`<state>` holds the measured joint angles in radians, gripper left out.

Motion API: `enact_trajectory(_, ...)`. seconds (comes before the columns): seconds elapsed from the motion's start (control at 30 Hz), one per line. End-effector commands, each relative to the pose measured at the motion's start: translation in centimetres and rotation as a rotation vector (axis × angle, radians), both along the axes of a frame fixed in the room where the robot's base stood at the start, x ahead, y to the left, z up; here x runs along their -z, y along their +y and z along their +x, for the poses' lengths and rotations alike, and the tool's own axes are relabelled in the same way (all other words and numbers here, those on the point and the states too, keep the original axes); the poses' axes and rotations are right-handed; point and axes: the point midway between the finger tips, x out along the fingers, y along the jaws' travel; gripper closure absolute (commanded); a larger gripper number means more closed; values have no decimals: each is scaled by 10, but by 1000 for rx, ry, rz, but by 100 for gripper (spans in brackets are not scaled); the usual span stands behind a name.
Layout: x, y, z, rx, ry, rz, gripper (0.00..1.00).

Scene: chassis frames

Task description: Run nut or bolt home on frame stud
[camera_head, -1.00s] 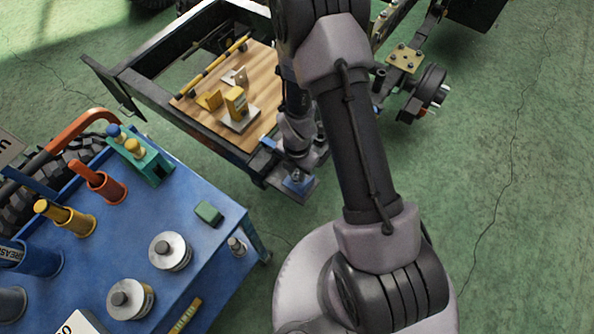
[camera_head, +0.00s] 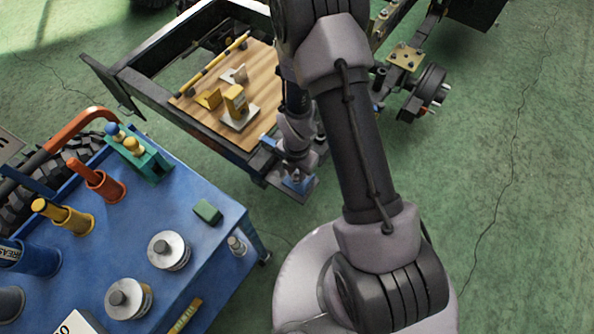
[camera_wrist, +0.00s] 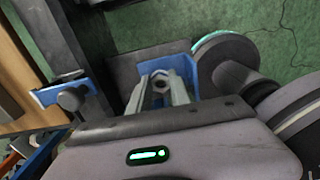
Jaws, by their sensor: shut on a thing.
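My gripper (camera_wrist: 162,90) points down at the frame's near corner, and its two fingers are shut around a small metal nut or bolt head (camera_wrist: 159,74). A blue bracket (camera_wrist: 185,66) stands right behind and beside the fingers, on a dark frame plate (camera_wrist: 122,64). In the head view my gripper (camera_head: 297,174) is small at the blue bracket (camera_head: 300,184), over the plate's end (camera_head: 304,195). The fingers and the stud under the nut are mostly hidden there, so I cannot tell how far the nut sits down.
A wooden board (camera_head: 215,128) on the frame holds yellow and grey blocks (camera_head: 237,104). A blue clamp (camera_wrist: 55,95) stands left of my fingers. A blue cart (camera_head: 209,276) with tools and jars stands at the lower left. Green floor on the right is clear.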

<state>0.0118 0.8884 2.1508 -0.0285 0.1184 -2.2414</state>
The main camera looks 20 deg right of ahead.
Motion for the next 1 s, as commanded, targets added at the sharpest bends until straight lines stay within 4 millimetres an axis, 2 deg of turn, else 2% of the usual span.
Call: enact_trajectory(1.0,9,0,0,0,0,0,100)
